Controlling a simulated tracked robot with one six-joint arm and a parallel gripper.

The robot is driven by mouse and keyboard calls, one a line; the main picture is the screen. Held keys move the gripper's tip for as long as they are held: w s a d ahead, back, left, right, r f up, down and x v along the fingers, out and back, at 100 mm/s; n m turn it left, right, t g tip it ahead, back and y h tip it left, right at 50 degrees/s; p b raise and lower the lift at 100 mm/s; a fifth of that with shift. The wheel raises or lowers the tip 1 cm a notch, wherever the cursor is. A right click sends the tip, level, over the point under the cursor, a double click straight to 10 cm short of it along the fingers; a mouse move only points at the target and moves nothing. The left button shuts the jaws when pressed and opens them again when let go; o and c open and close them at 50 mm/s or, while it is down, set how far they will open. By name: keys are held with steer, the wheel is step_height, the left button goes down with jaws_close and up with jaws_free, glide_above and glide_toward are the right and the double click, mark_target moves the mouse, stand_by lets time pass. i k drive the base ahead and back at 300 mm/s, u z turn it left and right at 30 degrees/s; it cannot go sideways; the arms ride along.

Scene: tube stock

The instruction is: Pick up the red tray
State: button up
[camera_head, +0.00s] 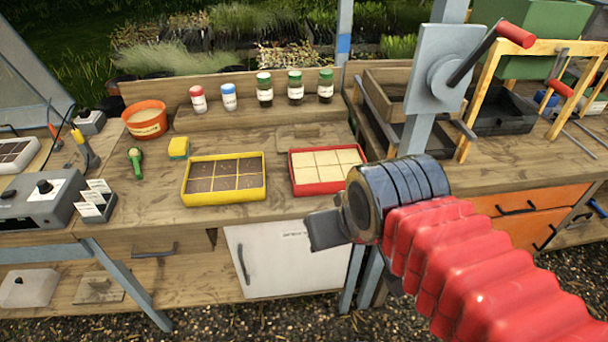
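The red tray (312,188) lies flat on the wooden bench, right of the yellow tray. It has a red rim and several compartments filled with pale material. Its right front corner is close to my arm in the picture. My gripper (324,231) shows as a dark grey piece at the end of my red ribbed arm, in front of the bench edge and below the red tray in the picture. It appears apart from the tray. Its fingers are not clear enough to tell open from shut.
A yellow tray (224,202) with dark soil sits left of the red tray. Several small bottles (295,86) stand on a raised shelf behind. An orange tub (145,120), a yellow sponge (179,148) and a grey device (40,199) are at left. A grey crank post (420,134) stands at right.

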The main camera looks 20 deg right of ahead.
mark_target(320, 170)
steer(key=u, duration=0.2)
steer(key=i, duration=1)
steer(key=u, duration=0.05)
